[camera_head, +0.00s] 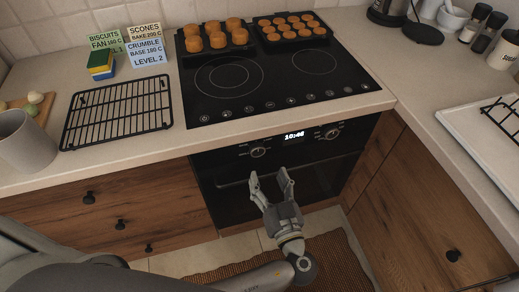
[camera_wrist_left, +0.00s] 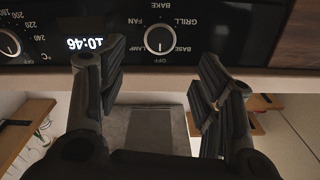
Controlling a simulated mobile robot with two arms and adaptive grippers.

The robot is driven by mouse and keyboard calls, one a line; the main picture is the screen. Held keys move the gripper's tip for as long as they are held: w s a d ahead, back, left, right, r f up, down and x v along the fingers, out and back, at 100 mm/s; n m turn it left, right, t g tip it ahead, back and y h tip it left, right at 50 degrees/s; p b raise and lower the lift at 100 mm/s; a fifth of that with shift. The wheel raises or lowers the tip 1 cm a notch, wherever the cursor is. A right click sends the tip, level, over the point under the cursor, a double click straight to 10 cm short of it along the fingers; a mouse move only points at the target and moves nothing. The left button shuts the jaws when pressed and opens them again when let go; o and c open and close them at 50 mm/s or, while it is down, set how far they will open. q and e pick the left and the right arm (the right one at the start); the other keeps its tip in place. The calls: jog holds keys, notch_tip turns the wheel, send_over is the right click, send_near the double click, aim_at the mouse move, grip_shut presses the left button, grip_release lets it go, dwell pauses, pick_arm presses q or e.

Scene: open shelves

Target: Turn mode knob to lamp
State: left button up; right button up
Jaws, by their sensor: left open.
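The mode knob (camera_head: 258,152) is the left dial on the oven's black front panel. In the left wrist view the mode knob (camera_wrist_left: 159,39) shows upside down, ringed by the labels OFF, LAMP, FAN, BAKE, GRILL and BASE. Its pale marker appears to point toward OFF. My left gripper (camera_head: 268,175) is open and empty in front of the oven, just below the knob in the head view. In the wrist view the fingers of my left gripper (camera_wrist_left: 162,66) are spread to either side below the knob, apart from it. My right gripper is not in view.
The clock (camera_head: 294,135) reads 10:46, with the temperature knob (camera_head: 333,132) to its right. The oven handle (camera_head: 233,183) runs below the panel. A cooling rack (camera_head: 118,110) and grey mug (camera_head: 25,142) stand on the counter. Baked goods sit on trays on the hob (camera_head: 280,85).

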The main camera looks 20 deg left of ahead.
aim_at(258, 153)
pick_arm(q)
jog(key=p+x, duration=0.2)
jog(key=x, duration=0.5)
jog(key=shift+w+a+r, duration=0.1)
jog(key=shift+w+a, duration=0.1)
jog(key=shift+w, duration=0.1)
jog(key=shift+w+a, duration=0.4)
jog(key=shift+w, duration=0.15)
jog(key=c, duration=1)
jog(key=shift+m, duration=0.3)
